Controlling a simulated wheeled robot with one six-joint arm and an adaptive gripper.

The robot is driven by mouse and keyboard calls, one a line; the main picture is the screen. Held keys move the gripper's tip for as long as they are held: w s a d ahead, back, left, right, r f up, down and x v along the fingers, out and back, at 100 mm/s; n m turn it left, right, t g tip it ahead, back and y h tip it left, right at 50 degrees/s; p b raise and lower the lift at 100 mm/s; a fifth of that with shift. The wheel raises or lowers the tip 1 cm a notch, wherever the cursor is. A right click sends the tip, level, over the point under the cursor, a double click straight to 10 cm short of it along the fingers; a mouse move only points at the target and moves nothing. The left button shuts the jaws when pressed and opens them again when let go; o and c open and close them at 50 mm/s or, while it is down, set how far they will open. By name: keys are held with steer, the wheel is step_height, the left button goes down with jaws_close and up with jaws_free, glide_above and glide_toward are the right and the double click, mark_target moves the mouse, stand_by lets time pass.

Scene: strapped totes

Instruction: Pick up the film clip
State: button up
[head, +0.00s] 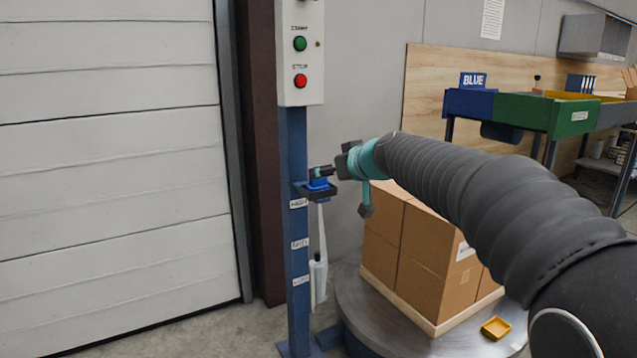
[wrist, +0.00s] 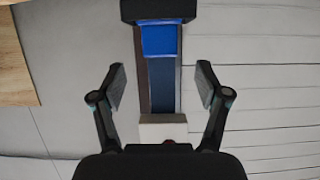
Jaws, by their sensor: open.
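A blue piece (head: 319,182), which looks like the film clip, sits on a small dark shelf (head: 319,192) on the blue post. In the wrist view the blue piece (wrist: 158,41) lies beyond the fingers, roughly centred between them, against the dark shelf (wrist: 158,10). My gripper (head: 343,185) is beside the shelf in the head view and partly overlaps the clip's surroundings. In the wrist view my gripper (wrist: 160,86) is open, with nothing between its fingers. The clip's exact shape is too small to tell.
The post carries a button box (head: 300,55) above the shelf, and pale film (head: 318,280) hangs below. A shutter door (head: 110,160) is at left.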

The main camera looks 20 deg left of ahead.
mark_target(318, 182)
steer(key=shift+p+x, duration=0.65)
steer(key=shift+x, duration=2.6)
steer(key=c, duration=1.2)
steer(key=shift+r, duration=0.15)
steer(key=shift+c, duration=0.2)
